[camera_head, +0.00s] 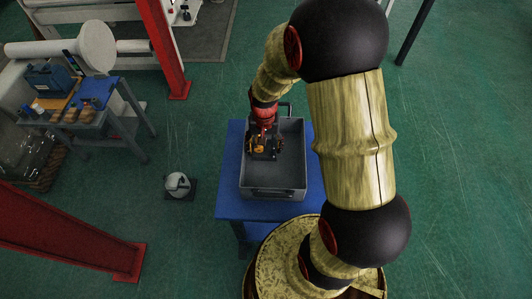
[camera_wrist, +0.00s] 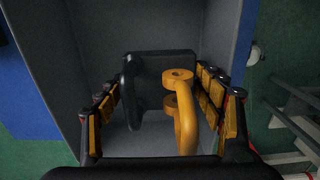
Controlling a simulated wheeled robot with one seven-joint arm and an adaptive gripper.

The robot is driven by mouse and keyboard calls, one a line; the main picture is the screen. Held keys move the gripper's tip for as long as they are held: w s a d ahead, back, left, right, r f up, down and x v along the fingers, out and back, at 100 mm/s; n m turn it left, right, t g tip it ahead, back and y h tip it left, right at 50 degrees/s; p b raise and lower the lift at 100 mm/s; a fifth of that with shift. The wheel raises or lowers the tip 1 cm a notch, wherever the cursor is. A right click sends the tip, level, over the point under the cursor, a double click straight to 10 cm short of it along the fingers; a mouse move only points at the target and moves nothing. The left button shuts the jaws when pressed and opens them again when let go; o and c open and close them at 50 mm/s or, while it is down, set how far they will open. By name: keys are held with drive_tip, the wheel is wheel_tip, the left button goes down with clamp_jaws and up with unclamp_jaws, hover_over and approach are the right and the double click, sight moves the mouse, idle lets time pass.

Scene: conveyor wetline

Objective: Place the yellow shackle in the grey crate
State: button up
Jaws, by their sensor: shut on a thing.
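The grey crate (camera_head: 274,176) stands on a blue table; its walls and floor also show in the wrist view (camera_wrist: 165,25). My gripper (camera_head: 263,150) is over the far-left part of the crate, pointing down. In the wrist view my gripper (camera_wrist: 160,110) is shut on the yellow shackle (camera_wrist: 186,115), which lies close to the right finger, with its curved part towards the camera. A black blocky piece (camera_wrist: 165,70) shows beside the shackle; I cannot tell whether it belongs to it. Whether the shackle touches the crate floor is unclear.
The blue table top (camera_head: 229,190) shows around the crate. A workbench (camera_head: 90,100) with tools stands at the left. A red post (camera_head: 165,50) and a red beam (camera_head: 70,235) stand near it. A small white round item (camera_head: 177,184) is on the green floor.

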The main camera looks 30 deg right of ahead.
sight(266, 152)
drive_tip(key=shift+w+d+f, duration=0.2)
drive_tip(key=shift+d+f, duration=0.05)
drive_tip(key=shift+f, duration=0.05)
drive_tip(key=shift+w+d+f+b, duration=0.15)
drive_tip(key=shift+f+b, duration=0.35)
drive_tip(key=shift+f, duration=0.45)
drive_tip(key=shift+w+d+f+b, duration=0.15)
drive_tip(key=shift+f+b, duration=0.35)
drive_tip(key=shift+f, duration=0.45)
drive_tip(key=shift+s+f, duration=0.1)
drive_tip(key=o, duration=1.3)
